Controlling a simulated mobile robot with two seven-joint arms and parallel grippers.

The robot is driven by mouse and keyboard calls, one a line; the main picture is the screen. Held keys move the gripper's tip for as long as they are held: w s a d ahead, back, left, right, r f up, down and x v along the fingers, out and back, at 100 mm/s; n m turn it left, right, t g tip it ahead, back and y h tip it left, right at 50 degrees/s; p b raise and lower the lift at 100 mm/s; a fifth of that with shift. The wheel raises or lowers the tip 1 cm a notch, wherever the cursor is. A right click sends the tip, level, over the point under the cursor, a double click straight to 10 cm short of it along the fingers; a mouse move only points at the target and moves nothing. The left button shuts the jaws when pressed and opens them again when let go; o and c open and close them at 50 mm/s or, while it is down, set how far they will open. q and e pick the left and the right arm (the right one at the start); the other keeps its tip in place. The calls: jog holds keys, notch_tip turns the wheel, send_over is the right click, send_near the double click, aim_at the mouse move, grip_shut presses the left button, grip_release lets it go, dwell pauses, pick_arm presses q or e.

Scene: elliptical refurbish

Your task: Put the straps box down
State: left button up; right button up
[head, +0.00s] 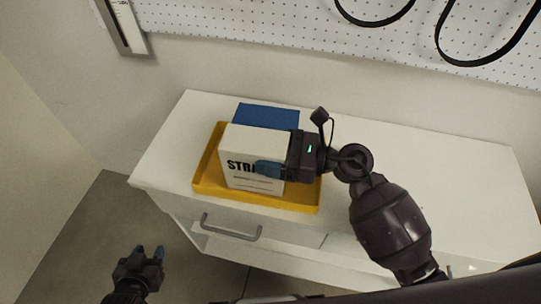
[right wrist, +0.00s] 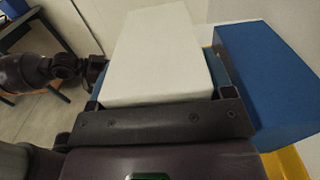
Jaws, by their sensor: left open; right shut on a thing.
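The straps box (head: 244,143), white with dark "STRA" lettering on its front, is at the yellow tray (head: 208,180) on the white cabinet. My right gripper (head: 272,169) is shut on the box from its right side. In the right wrist view the white box (right wrist: 160,50) fills the space between the fingers. Whether its underside touches the tray is hidden. A blue box (head: 266,115) stands right behind it, and also shows in the right wrist view (right wrist: 265,80). My left gripper (head: 147,254) is open and empty, low at the left, away from the cabinet.
The white cabinet top (head: 440,175) is clear to the right of the tray, partly behind my right arm. A drawer handle (head: 231,228) sticks out below the front edge. A white pegboard (head: 280,22) with black loops hangs on the wall behind.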

jog(key=shift+f, duration=1.05)
jog(key=shift+f, duration=0.15)
jog(key=o, duration=1.1)
